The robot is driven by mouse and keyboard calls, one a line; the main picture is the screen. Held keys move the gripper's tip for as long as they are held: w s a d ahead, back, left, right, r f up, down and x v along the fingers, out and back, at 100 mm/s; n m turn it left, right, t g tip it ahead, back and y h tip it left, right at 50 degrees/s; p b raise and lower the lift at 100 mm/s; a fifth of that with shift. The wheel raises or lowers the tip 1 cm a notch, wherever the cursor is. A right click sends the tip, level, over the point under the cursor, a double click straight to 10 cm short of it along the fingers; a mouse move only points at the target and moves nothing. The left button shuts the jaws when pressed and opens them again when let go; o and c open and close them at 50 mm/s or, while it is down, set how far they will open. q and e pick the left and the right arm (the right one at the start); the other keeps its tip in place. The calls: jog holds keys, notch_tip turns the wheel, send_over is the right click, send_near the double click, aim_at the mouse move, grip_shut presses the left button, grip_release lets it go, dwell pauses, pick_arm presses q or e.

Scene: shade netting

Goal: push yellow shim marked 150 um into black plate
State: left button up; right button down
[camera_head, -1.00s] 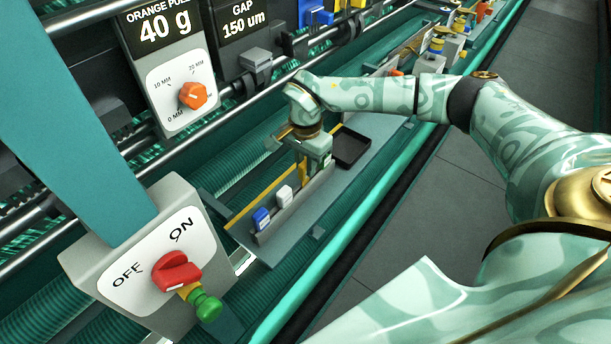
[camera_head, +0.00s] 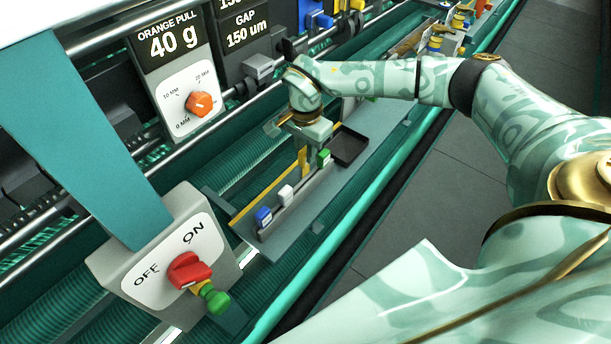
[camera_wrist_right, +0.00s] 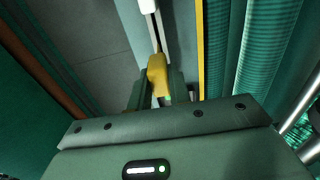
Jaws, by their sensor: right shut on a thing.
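My right gripper (camera_head: 305,150) is shut on the yellow shim (camera_head: 303,162), just above the grey shim rack (camera_head: 318,198). In the right wrist view the yellow shim (camera_wrist_right: 157,70) stands between the fingers, with its lower end partly hidden by them. No marking on it can be read. Blue (camera_head: 264,216), white (camera_head: 286,193) and green (camera_head: 324,157) handled shims stand in the rack. A dark unit (camera_head: 240,45) labelled "GAP 150 um" is at the upper middle; I cannot tell whether this is the black plate. My left gripper is not in view.
A black tray (camera_head: 349,147) lies on the shelf right of the gripper. A grey box with a red OFF/ON knob (camera_head: 188,271) stands at the front left. An "ORANGE PULL 40 g" panel (camera_head: 172,42) with an orange dial is behind it. Metal rails cross behind the rack.

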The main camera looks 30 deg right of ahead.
dwell(0.3)
notch_tip(320, 180, up, 4)
jog(key=p, duration=0.4)
jog(key=shift+r, duration=0.1)
